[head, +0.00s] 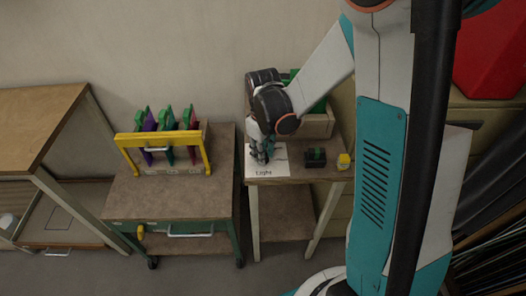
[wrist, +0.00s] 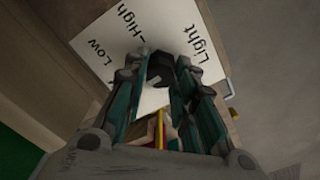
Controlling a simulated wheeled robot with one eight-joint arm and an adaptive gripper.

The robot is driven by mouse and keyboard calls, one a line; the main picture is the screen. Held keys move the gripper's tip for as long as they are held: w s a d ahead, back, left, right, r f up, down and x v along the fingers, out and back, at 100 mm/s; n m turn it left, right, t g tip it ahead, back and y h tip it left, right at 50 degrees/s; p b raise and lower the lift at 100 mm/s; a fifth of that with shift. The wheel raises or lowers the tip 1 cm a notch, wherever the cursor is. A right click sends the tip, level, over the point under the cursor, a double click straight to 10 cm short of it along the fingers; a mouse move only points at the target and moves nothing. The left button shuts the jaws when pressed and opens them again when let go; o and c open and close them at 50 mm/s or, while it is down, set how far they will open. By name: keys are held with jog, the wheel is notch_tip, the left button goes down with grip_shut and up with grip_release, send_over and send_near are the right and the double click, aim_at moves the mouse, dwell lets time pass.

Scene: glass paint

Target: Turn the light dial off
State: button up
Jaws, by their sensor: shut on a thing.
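The light dial is a black knob (wrist: 160,68) on a white panel (wrist: 115,25) printed "Light", "Low" and "High". In the head view the panel (head: 280,170) lies at the front left of a small wooden table, with "Light" along its front edge. My gripper (head: 262,160) points down onto the panel and hides the dial there. In the wrist view my gripper (wrist: 163,80) has its fingers on both sides of the knob, shut on it. The fingers and knob cover part of the panel's printing, so the dial's setting cannot be read.
A black box with a green button (head: 316,157) and a yellow item (head: 343,161) sit right of the panel. A wooden box (head: 318,125) stands behind. To the left, a cart (head: 170,197) carries a yellow rack (head: 165,140) with coloured pieces.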

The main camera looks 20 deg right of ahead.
jog(key=o, duration=1.1)
jog(key=shift+r, duration=0.1)
notch_tip(320, 180, up, 12)
jog(key=shift+f, duration=0.1)
jog(key=s+r+m+t, duration=0.2)
jog(key=s, duration=0.3)
jog(key=s+r+m+t, duration=0.1)
jog(key=s+r+t, duration=0.1)
jog(key=s, duration=0.3)
jog(key=s+r+m+t, duration=0.2)
jog(key=s+r+t, duration=0.1)
jog(key=s, duration=0.2)
jog(key=shift+s+r+m, duration=0.1)
jog(key=shift+r+m, duration=0.2)
